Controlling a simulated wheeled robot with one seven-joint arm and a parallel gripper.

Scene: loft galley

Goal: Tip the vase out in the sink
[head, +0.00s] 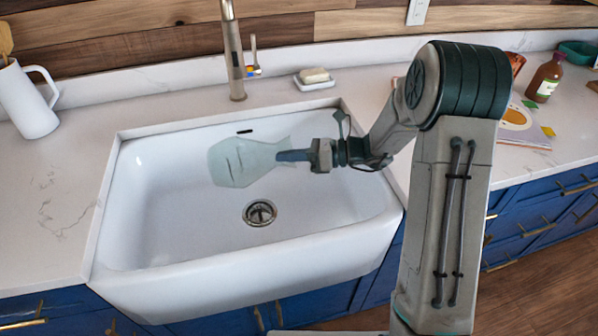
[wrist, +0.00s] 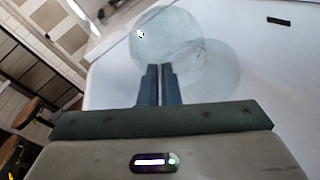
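The vase (head: 238,163) is pale green, see-through glass. In the head view it is held over the sink basin (head: 165,190), lying roughly on its side. Its broad body points left and its narrower, flared end is at my gripper. My gripper (head: 281,156) reaches in from the right, its dark fingers at that end. In the wrist view the vase (wrist: 168,38) shows as a round pale form beyond the fingertips (wrist: 161,70), which are close together with a thin gap, shut on it. No liquid can be made out.
The drain (head: 260,212) lies in the basin floor below the vase. The faucet (head: 233,50) stands behind the sink, with a soap dish (head: 314,84) to its right. A white pitcher (head: 27,102) stands left. A brown bottle (head: 545,78) and a book (head: 520,122) are right.

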